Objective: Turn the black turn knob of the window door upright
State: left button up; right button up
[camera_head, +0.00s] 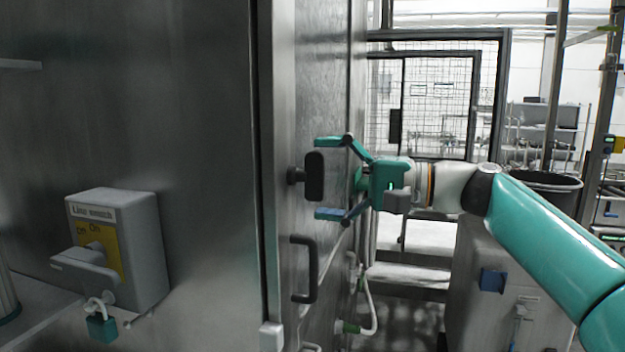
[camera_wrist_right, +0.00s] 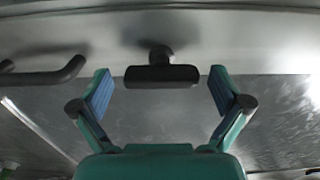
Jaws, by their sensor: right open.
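The black turn knob (camera_head: 315,177) sticks out from the steel door (camera_head: 325,75) on a short stem. Its long bar stands about vertical in the head view. My right gripper (camera_head: 328,178) is open, with one finger above the knob and one below it. In the right wrist view the knob (camera_wrist_right: 161,76) lies between the two spread fingertips (camera_wrist_right: 160,88), with a gap on both sides. The fingers do not appear to touch it. My left gripper is not in view.
A black door handle (camera_head: 304,268) sits just below the knob. A grey switch box (camera_head: 117,250) with a padlock (camera_head: 101,325) is on the steel panel at left. A hose (camera_head: 368,305) hangs beyond the door. A mesh gate (camera_head: 440,100) stands behind.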

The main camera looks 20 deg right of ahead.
jog(key=v, duration=1)
jog(key=shift+s+d, duration=0.2)
jog(key=shift+f, duration=0.1)
